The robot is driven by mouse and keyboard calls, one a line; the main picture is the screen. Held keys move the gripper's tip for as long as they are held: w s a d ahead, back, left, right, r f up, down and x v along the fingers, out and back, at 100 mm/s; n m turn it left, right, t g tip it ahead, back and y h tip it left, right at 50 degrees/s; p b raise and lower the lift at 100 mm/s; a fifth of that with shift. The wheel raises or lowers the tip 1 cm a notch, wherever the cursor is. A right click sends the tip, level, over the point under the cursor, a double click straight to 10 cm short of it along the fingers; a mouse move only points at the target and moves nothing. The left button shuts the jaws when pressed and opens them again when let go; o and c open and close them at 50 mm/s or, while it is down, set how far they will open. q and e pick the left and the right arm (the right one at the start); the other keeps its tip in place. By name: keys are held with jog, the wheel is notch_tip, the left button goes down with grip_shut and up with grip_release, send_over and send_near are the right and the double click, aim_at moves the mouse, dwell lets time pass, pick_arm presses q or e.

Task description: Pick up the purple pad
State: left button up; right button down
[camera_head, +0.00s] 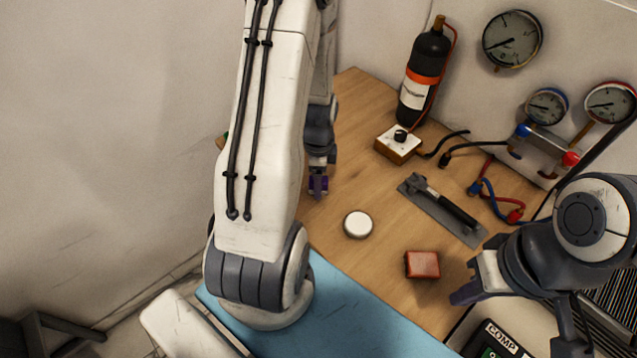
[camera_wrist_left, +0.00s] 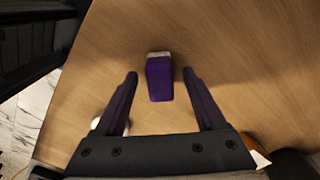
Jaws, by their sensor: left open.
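The purple pad (camera_wrist_left: 160,80) is a small purple block with a pale end, on the wooden table in the left wrist view. My left gripper (camera_wrist_left: 160,74) is open, with one dark purple finger on each side of the pad and a visible gap on both sides. The height of the fingers over the table is hard to tell. In the head view my left gripper (camera_head: 318,184) points down at the table behind my left arm; I cannot make out the pad there. My right gripper (camera_head: 467,293) is at the lower right, near the red block; its jaw opening is unclear.
A white round disc (camera_head: 358,224), a red block (camera_head: 422,265) and a black-handled tool (camera_head: 445,205) on a grey plate lie on the table (camera_head: 350,120). A black bottle (camera_head: 424,75), knobbed box (camera_head: 397,146) and hoses stand behind. A blue mat (camera_head: 350,310) covers the front.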

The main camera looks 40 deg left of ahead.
pick_arm(q)
jog(key=shift+f, duration=0.2)
grip_shut()
jog(key=shift+r, duration=0.15)
notch_tip(320, 180, up, 4)
jog(key=shift+w+d+r+b, duration=0.1)
jog(key=shift+d+b, duration=0.05)
jog(key=shift+b, duration=0.15)
jog(key=d+r, duration=0.6)
jog(key=d, duration=0.5)
jog(key=shift+s+d+r+b, duration=0.2)
jog(key=shift+s+r+b, duration=0.1)
jog(key=shift+b, duration=0.15)
